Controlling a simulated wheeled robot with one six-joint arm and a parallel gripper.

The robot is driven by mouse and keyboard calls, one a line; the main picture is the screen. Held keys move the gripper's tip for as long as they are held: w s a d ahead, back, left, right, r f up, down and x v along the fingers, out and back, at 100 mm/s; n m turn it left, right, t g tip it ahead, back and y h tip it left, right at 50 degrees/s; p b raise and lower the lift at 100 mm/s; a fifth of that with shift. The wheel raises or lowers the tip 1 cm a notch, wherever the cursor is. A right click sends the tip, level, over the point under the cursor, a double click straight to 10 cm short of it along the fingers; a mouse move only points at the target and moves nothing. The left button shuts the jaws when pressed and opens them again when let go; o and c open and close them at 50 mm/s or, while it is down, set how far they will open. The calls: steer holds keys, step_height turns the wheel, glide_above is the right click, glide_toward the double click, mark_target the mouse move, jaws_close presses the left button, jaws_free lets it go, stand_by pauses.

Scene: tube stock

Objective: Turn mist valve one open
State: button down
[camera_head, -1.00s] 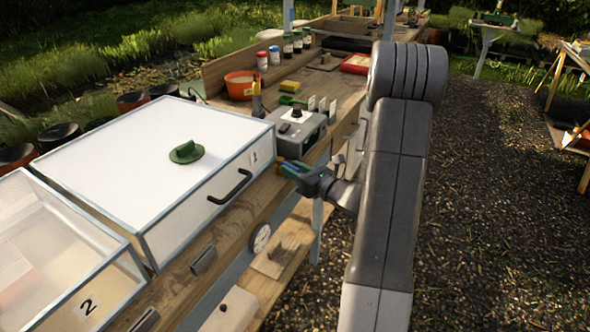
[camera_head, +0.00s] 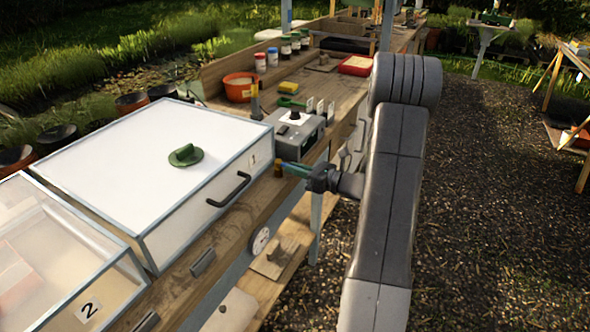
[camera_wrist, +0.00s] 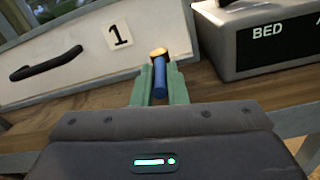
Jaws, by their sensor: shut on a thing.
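The mist valve has a brass body (camera_wrist: 159,52) at the bench's front edge, just right of the number 1 label. Its blue lever (camera_wrist: 160,78) points out toward the wrist camera. My gripper (camera_wrist: 160,88) has its two green fingers closed on either side of this lever. In the head view the brass body (camera_head: 278,170) shows left of my gripper (camera_head: 294,169), beside the front edge of the wooden bench. The lever is mostly hidden by the fingers there, and its exact angle is hard to tell.
The bench (camera_head: 235,232) continues under both. Gravel lies open to the right.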

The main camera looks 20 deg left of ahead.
steer(key=c, duration=1.5)
jaws_free()
steer(key=shift+o, duration=0.2)
steer(key=d, duration=1.3)
steer(key=shift+s+d+b, duration=0.4)
steer(key=shift+s+b, duration=0.05)
steer(key=a, duration=0.9)
steer(key=a+p, duration=0.1)
steer(key=a, duration=0.3)
steer(key=shift+w+a, duration=0.2)
steer(key=shift+w, duration=0.2)
steer(key=shift+a, duration=0.35)
steer(key=shift+s+m+t, duration=0.2)
steer(key=shift+m+t, duration=0.3)
steer(key=shift+t, duration=0.3)
